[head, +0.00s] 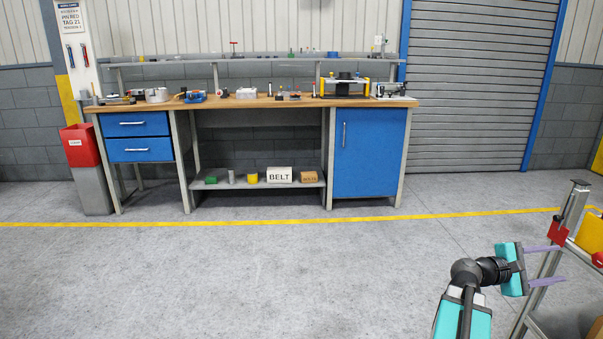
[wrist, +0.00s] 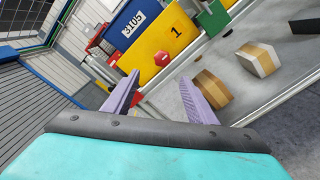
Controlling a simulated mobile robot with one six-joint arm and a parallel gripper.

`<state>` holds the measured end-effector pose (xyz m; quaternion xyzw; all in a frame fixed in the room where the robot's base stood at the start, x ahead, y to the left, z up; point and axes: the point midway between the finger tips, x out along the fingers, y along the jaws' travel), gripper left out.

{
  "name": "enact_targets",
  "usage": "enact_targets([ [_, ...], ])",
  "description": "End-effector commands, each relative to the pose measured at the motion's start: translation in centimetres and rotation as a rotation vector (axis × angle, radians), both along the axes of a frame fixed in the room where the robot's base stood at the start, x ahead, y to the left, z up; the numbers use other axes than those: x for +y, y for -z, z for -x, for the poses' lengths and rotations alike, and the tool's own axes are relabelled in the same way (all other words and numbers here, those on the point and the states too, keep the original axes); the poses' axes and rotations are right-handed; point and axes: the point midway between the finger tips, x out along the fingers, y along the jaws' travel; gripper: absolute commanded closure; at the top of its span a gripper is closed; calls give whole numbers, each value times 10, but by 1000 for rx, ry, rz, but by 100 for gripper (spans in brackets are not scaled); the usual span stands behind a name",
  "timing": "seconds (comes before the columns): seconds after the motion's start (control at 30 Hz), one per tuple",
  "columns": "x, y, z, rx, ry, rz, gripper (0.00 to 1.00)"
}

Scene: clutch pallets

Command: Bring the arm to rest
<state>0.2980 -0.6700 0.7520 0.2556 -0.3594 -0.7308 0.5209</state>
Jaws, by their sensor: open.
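My gripper (head: 546,266) is at the lower right of the head view, at the end of my teal and black arm. Its two purple fingers point right, towards a grey metal rack (head: 566,225). In the wrist view my gripper (wrist: 160,98) shows its two purple fingers spread apart with nothing between them. It is open and empty. Beyond the fingers are a yellow bin (wrist: 172,42) marked 1 and a blue bin (wrist: 130,25) marked 3105. I cannot tell the exact gap between the fingertips and the rack.
Cardboard boxes (wrist: 258,60) lie beyond the fingers in the wrist view. A workbench (head: 260,102) with blue drawers and a cabinet stands along the back wall. A red bin (head: 80,146) is at its left. The floor (head: 250,275) in front of the bench is clear.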

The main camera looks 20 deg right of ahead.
Motion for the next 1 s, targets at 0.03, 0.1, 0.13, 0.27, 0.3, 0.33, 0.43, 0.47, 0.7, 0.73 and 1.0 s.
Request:
enact_targets([
  [0.03,3,-5,-7,1,-11,-1,48],
  [0.1,7,-6,-20,4,-30,-6,48],
  [0.13,10,-6,-27,7,-40,-10,48],
  [0.27,27,0,-63,28,-97,-34,48],
  [0.3,34,4,-76,38,-117,-45,48],
  [0.33,40,7,-85,44,-132,-52,48],
  [0.43,59,19,-115,69,-184,-79,48],
  [0.47,66,24,-124,75,-200,-90,48],
  [0.7,126,71,-183,102,-312,-201,48],
  [0.73,134,78,-189,104,-324,-219,48],
  [1.0,220,144,-225,98,-409,-392,48],
])
